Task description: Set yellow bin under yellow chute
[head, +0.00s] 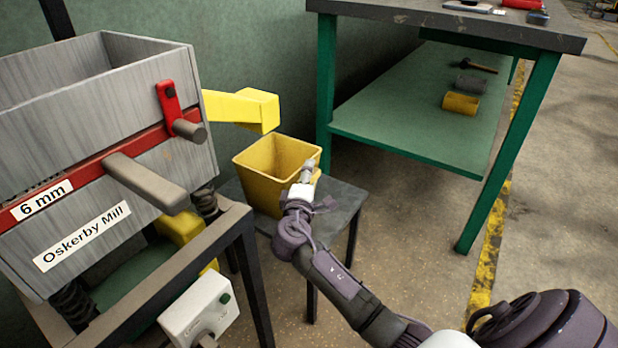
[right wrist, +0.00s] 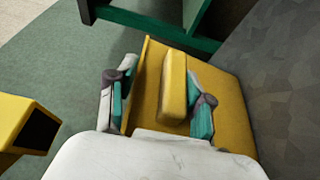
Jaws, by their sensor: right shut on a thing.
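The yellow bin (head: 258,183) is upright with its open top up, on or just above a small dark stand beside the mill; I cannot tell if its base touches. The yellow chute (head: 243,108) sticks out from the mill, its end above the bin's far rim in the head view. In the right wrist view the chute (right wrist: 16,122) shows its dark mouth left of the bin (right wrist: 225,105). My right gripper (head: 308,165) is shut on the bin's near right side, at a raised yellow grip between its fingers (right wrist: 160,100). My left gripper is out of view.
The grey mill (head: 110,75) with its red band fills the left. The dark stand (head: 338,203) has bare top right of the bin. A green workbench (head: 400,130) stands behind right, with cylinders and a hammer on its lower shelf. Floor between is clear.

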